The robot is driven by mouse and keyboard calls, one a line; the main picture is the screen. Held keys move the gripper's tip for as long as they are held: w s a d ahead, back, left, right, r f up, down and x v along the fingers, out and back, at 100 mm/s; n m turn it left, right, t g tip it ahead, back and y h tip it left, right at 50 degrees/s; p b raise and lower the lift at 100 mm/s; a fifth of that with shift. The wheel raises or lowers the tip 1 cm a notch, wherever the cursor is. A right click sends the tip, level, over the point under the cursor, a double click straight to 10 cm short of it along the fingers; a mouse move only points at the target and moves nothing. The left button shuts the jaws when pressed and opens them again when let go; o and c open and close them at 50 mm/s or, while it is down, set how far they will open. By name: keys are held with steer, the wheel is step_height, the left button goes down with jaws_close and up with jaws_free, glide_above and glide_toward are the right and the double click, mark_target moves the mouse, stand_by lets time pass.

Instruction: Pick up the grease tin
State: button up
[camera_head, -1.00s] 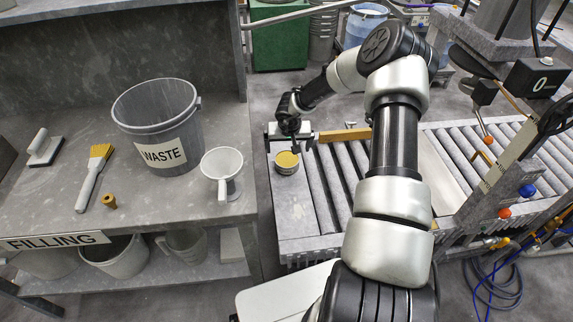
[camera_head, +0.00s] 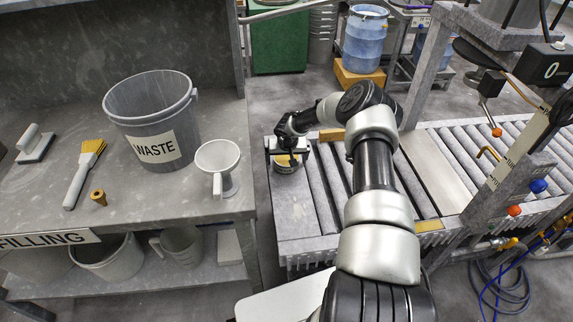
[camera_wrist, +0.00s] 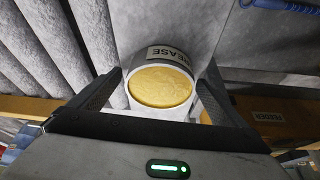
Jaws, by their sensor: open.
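The grease tin (camera_wrist: 160,86) is a short round white tin with a yellow top and a dark-lettered label. It stands on the grey plate at the near left end of the roller conveyor. In the head view the tin (camera_head: 284,167) is partly hidden by my gripper (camera_head: 286,155), which is over it. In the wrist view the two fingers of my gripper (camera_wrist: 162,92) are apart, one on each side of the tin. Whether the fingers touch the tin cannot be told.
The roller conveyor (camera_head: 332,190) runs right toward the press frame. An orange-brown bar lies behind my gripper; in the wrist view it is marked FEEDER (camera_wrist: 268,117). The bench on the left holds the WASTE pail (camera_head: 152,120), a funnel jug (camera_head: 218,168), a brush (camera_head: 84,172) and a scraper (camera_head: 35,143).

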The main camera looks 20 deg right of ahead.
steer(key=shift+f, duration=0.1)
steer(key=shift+w, duration=0.1)
steer(key=c, duration=1.4)
